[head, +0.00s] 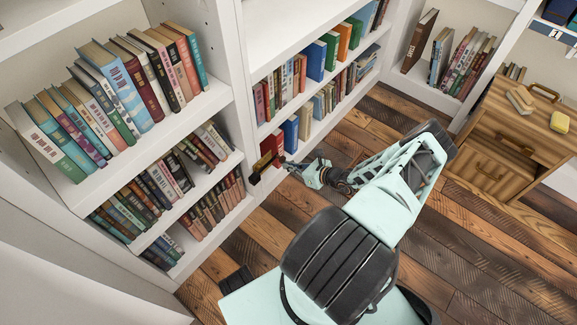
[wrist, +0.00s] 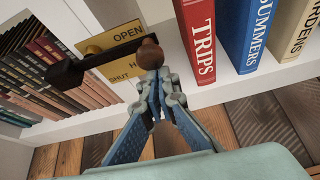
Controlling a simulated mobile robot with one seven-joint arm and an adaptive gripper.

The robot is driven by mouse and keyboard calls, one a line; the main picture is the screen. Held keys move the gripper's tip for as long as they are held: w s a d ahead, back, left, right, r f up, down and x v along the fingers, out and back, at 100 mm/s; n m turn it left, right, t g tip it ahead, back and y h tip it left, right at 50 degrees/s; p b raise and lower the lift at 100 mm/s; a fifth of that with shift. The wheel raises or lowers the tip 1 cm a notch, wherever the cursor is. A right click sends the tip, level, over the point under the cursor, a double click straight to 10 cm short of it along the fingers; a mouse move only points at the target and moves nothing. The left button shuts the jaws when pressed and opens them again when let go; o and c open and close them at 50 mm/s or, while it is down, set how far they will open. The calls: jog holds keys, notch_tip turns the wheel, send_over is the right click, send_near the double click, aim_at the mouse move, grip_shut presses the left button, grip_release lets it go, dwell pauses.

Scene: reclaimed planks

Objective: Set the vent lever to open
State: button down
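The vent lever (wrist: 105,61) is a dark bar with a round brown knob (wrist: 150,53) at its right end. It lies across a yellow plate (wrist: 105,40) on the white bookcase, between the word OPEN above and SHUT below. In the head view the lever (head: 266,166) juts out near the bookcase's lower shelves. My gripper (wrist: 154,80) has its fingertips close together right at the knob, which shows just beyond them. I see nothing between the fingers; whether the tips touch the knob is unclear. In the head view my gripper (head: 304,170) is right of the lever.
A red book (wrist: 198,40) and a blue book (wrist: 243,32) stand close to the right of the knob. Rows of books (wrist: 50,75) fill a shelf at the left. The plank floor (head: 490,245) is open toward a wooden drawer cabinet (head: 510,140).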

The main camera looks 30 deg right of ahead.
notch_tip(320, 180, down, 4)
jog(key=b, duration=0.4)
jog(key=p+v, duration=0.4)
jog(key=v, duration=0.6)
jog(key=shift+s, duration=0.45)
jog(key=shift+a, duration=0.1)
